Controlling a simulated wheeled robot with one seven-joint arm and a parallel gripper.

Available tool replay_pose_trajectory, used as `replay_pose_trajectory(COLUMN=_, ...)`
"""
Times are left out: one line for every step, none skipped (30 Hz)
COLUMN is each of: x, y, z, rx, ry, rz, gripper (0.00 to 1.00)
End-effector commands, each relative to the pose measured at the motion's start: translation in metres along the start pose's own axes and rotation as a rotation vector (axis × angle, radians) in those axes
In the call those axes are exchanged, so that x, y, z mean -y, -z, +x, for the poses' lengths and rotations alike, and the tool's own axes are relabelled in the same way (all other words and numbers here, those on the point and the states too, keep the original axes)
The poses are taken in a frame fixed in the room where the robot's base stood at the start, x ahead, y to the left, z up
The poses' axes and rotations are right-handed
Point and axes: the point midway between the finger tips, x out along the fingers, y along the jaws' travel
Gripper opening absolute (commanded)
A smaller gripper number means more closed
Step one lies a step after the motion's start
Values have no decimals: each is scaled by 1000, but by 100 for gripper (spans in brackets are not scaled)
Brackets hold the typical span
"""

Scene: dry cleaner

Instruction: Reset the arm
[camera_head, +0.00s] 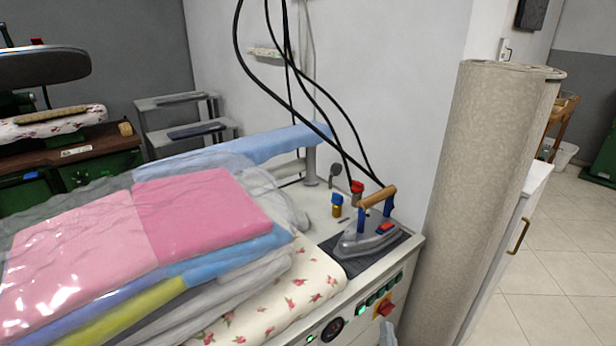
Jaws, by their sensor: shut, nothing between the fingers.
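My gripper and arm are not in view in the head camera. A small grey-blue shape (388,334) shows at the bottom edge in front of the ironing station (404,262); I cannot tell what it is.
Folded garments, a pink one (200,212) on top, are piled on the station's floral pad (305,285). An iron (368,238) stands on a dark mat at its right corner, with black cables above. A tall beige roll (480,190) stands right of it. Tiled floor (560,250) is clear at right.

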Motion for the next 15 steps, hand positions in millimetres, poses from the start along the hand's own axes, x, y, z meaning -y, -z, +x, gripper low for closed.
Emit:
replay_pose_trajectory(x=10, y=9, z=-2, rx=-6, ry=21, rz=-21, gripper=0)
replay_pose_trajectory(x=13, y=13, z=-7, rx=-3, ry=31, rz=-36, gripper=0)
replay_pose_trajectory(x=18, y=18, z=-16, rx=1, ry=43, rz=-60, gripper=0)
replay_pose_trajectory(x=21, y=22, z=-24, rx=5, ry=51, rz=-78, gripper=0)
replay_pose_trajectory(x=23, y=26, z=-33, rx=11, ry=58, rz=-98, gripper=0)
replay_pose_trajectory(x=26, y=31, z=-45, rx=18, ry=66, rz=-121, gripper=0)
replay_pose_trajectory(x=27, y=35, z=-54, rx=25, ry=70, rz=-139, gripper=0)
replay_pose_trajectory(x=29, y=39, z=-64, rx=32, ry=74, rz=-157, gripper=0)
replay_pose_trajectory(x=30, y=44, z=-78, rx=41, ry=79, rz=-181, gripper=0)
replay_pose_trajectory(x=32, y=48, z=-89, rx=50, ry=82, rz=-201, gripper=0)
replay_pose_trajectory(x=33, y=53, z=-100, rx=58, ry=84, rz=-220, gripper=0)
replay_pose_trajectory(x=34, y=59, z=-116, rx=71, ry=86, rz=-246, gripper=0)
replay_pose_trajectory(x=36, y=64, z=-127, rx=81, ry=87, rz=-264, gripper=0)
replay_pose_trajectory(x=37, y=70, z=-139, rx=90, ry=89, rz=-284, gripper=0)
replay_pose_trajectory(x=39, y=76, z=-154, rx=105, ry=88, rz=-307, gripper=0)
